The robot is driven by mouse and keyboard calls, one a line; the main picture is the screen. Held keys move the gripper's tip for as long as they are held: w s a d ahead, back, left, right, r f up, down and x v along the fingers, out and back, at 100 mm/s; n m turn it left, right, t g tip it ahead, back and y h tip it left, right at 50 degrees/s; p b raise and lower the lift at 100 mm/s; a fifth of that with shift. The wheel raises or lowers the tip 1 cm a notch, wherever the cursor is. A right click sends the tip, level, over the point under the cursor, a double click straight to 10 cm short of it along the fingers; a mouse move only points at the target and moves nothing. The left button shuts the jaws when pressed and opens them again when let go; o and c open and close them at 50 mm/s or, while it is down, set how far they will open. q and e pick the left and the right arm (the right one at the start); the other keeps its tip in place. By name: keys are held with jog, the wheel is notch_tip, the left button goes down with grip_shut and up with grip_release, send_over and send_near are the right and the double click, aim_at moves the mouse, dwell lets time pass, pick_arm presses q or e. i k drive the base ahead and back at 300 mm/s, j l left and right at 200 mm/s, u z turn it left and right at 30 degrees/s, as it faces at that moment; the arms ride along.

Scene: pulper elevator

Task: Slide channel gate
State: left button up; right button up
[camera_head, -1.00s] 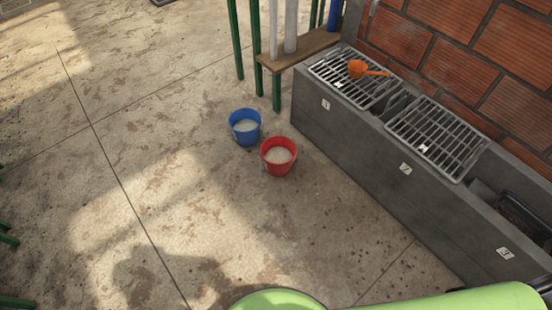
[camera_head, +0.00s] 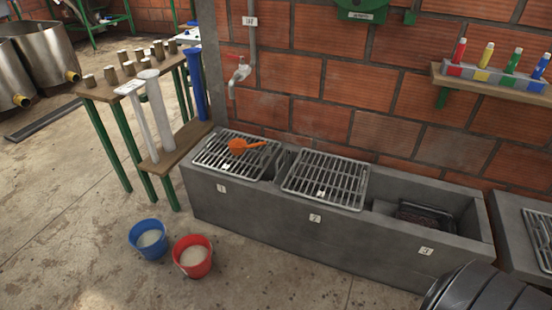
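The grey concrete channel (camera_head: 262,222) runs along the brick wall, with sections numbered 1, 2 and 3. Metal grates cover section 1 (camera_head: 215,157) and section 2 (camera_head: 325,181). A narrow gap (camera_head: 284,163) lies between these two grates; I cannot tell if a gate plate stands in it. Section 3 is open and holds a dark tray (camera_head: 427,216). A small grey piece (camera_head: 383,207) sits at its left end; I cannot tell if it is the gate. Neither gripper's fingers show.
An orange scoop (camera_head: 240,146) lies on the first grate. Blue (camera_head: 149,240) and red (camera_head: 192,257) buckets stand on the floor in front. A wooden table with pots (camera_head: 98,92) stands left. A tap (camera_head: 240,74) is above.

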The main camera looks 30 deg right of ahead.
aim_at(281, 175)
jog(key=i+l, duration=0.35)
jog(key=i, duration=0.15)
jog(key=i+l+z, duration=0.15)
jog(key=i+l, duration=0.55)
jog(key=i, duration=0.35)
jog(key=z, duration=0.05)
